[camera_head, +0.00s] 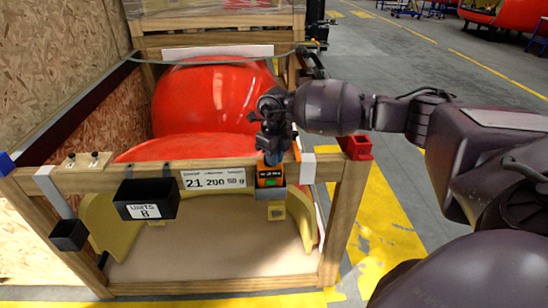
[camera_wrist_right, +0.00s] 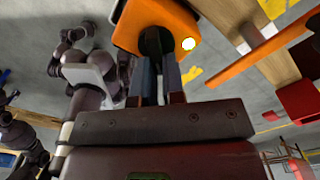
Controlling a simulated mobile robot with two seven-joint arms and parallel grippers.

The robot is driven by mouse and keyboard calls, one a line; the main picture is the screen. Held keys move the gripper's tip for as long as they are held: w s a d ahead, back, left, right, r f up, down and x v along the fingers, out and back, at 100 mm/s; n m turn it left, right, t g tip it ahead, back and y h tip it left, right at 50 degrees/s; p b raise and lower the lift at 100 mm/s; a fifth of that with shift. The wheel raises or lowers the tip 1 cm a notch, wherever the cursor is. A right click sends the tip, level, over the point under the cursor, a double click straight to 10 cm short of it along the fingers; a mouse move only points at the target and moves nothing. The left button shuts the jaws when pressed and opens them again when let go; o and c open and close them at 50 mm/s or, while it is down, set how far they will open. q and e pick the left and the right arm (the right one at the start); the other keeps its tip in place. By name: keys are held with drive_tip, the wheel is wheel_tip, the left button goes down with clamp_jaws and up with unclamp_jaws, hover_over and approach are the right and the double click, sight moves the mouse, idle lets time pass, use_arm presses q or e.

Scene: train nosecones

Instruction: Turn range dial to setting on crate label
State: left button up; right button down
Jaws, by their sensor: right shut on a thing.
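The orange device (camera_head: 270,179) with a small dark display and a green mark hangs on the crate's front rail. My right gripper (camera_head: 272,154) points down at its top. The right wrist view shows the orange housing (camera_wrist_right: 135,28) and the dark round dial (camera_wrist_right: 154,42). There my right gripper's fingers (camera_wrist_right: 158,78) are shut on the dial. The dial's setting marks are not readable. The white crate label (camera_head: 213,179) left of the device reads roughly "21 200 50 g"; its small top line is unclear. My left gripper is not in view.
The wooden crate (camera_head: 345,215) holds large red nosecones (camera_head: 205,100). A black bin marked "UNITS B" (camera_head: 146,203) and a smaller black bin (camera_head: 69,235) hang on its front. A red block (camera_head: 357,147) sits on the right corner. Floor to the right is open.

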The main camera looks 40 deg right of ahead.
drive_tip(key=c, duration=1.2)
unclamp_jaws()
wheel_tip(320, 180, up, 11)
